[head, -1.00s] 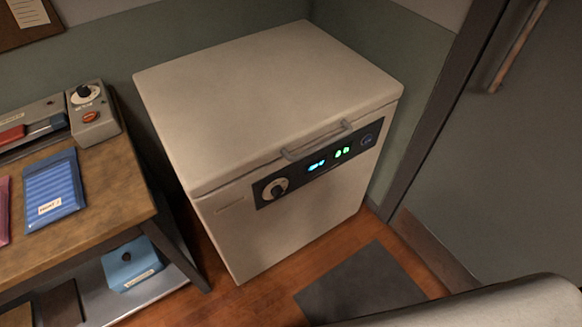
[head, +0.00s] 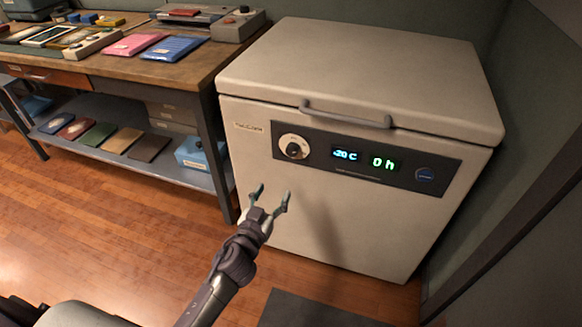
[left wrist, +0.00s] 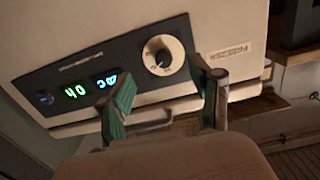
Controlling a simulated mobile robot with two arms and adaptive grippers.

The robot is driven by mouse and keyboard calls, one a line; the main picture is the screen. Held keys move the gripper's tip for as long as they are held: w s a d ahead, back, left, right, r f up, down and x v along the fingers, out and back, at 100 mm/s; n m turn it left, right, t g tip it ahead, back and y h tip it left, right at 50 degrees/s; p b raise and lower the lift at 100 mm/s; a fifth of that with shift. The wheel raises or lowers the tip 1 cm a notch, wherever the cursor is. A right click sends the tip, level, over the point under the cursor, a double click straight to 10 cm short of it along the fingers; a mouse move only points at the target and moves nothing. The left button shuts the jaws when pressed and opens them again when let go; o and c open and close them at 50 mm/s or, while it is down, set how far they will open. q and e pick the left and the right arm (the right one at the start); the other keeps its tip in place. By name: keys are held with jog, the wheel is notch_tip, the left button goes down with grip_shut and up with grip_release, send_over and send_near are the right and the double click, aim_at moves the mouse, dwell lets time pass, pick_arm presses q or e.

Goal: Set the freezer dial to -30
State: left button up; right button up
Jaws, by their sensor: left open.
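The white chest freezer (head: 340,225) stands against the wall with its lid shut. Its dark front panel (head: 395,180) carries a round dial (head: 294,147) with a white ring and black knob. Right of the dial, a blue display (head: 345,154) seems to read -20 C and a green one (head: 383,162) reads 0 h. My left gripper (head: 272,195) is open and empty, below and a little left of the dial, not touching it. In the left wrist view the freezer appears upside down, and the dial (left wrist: 162,55) shows beyond and between the two fingers.
A lid handle (head: 345,115) juts out above the panel. A round blue button (head: 425,174) is at the panel's right. A wooden workbench (head: 185,75) with packets and devices stands left of the freezer, with a blue box (head: 200,155) below.

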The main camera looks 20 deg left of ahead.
aim_at(291, 154)
pick_arm(q)
jog(key=shift+t, duration=0.4)
jog(key=w, duration=0.4)
jog(key=w+r, duration=0.1)
jog(key=w, duration=0.3)
jog(key=w+r+b, duration=0.1)
jog(key=w, duration=0.3)
jog(key=shift+w+d+r, duration=0.1)
jog(key=shift+w+d, duration=0.1)
jog(key=shift+d, duration=0.1)
jog(key=shift+w, duration=0.75)
pick_arm(e)
jog(key=shift+w+v, duration=0.25)
jog(key=shift+v, duration=1.05)
jog(key=shift+w+v, duration=0.2)
jog(key=shift+v, duration=1.05)
jog(key=shift+d+r, duration=0.15)
pick_arm(q)
jog(key=c, duration=1.1)
jog(key=shift+c, duration=0.2)
